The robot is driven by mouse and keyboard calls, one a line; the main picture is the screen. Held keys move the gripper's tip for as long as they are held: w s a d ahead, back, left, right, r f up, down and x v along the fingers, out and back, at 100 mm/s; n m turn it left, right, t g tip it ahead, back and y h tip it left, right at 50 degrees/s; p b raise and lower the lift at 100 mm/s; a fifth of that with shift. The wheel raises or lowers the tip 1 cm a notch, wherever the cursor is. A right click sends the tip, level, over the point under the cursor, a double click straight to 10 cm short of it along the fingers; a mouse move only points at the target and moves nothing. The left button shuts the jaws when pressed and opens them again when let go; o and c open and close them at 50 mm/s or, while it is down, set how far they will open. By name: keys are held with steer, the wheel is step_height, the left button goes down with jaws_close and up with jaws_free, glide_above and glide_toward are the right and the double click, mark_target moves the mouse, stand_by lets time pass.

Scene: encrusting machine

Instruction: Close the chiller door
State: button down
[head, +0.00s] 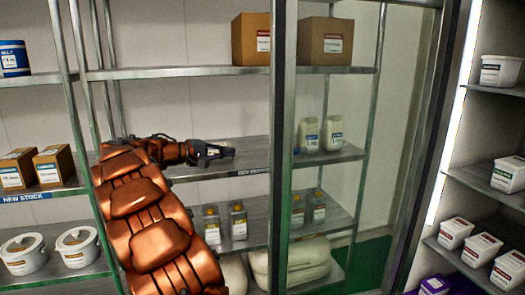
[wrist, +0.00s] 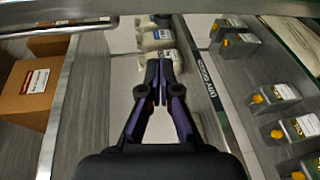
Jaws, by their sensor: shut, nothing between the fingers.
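The chiller door is a large glass panel in a metal frame (head: 283,150). It stands open in the head view, its free upright left of the lit chiller opening, with shelving visible through the glass. My gripper (head: 222,152) is left of that upright, its fingers pointing right towards it. A gap shows between them in the picture; I cannot tell the depth between them. In the wrist view my gripper (wrist: 160,68) is shut with nothing between the fingertips. The door's handle cannot be made out.
Chiller shelves with white tubs (head: 506,174) are at the right. Metal racks stand behind my arm, with cardboard boxes (head: 251,39), bottles (head: 238,221) and tubs (head: 77,247). In the wrist view, shelf boards with a carton (wrist: 30,90) and bottles (wrist: 275,95) flank my gripper.

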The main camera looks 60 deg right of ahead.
steer(key=s+d+m+g+h, duration=0.1)
steer(key=s+d+g, duration=0.1)
steer(key=s+d, duration=0.5)
steer(key=shift+s+d+r, duration=0.25)
steer(key=shift+d+r, duration=0.15)
steer(key=shift+d, duration=1.15)
steer(key=shift+s+a, duration=0.1)
steer(key=shift+a, duration=0.05)
